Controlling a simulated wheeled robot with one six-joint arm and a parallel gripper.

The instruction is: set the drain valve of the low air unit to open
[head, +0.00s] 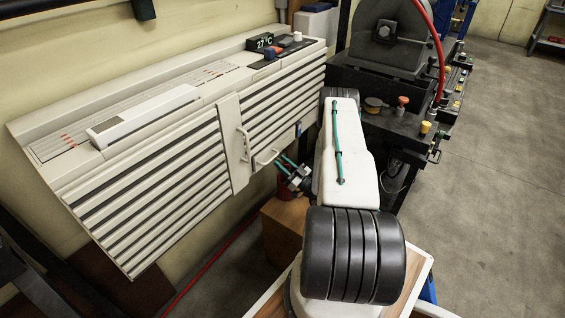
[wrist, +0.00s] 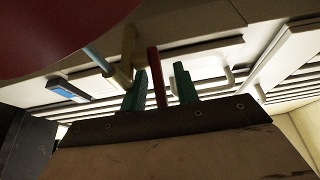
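The low air unit (head: 160,150) is a long white louvred cabinet along the wall. In the wrist view, a narrow red lever (wrist: 154,66) stands between the two green fingers of my gripper (wrist: 160,76). A brass-coloured valve body (wrist: 127,55) with a pale pipe (wrist: 97,58) is just left of it. The lever's link to the valve is not clear. My gripper is open, with gaps on both sides of the lever. In the head view my gripper (head: 286,163) is at the unit's lower right front; the lever cannot be made out there.
A dark red rounded object (wrist: 60,30) fills the wrist view's upper left. A white handle (wrist: 208,82) and a blue-faced part (wrist: 66,89) are nearby. A black machine (head: 380,75) stands right of my arm. Open floor (head: 500,190) lies at the right.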

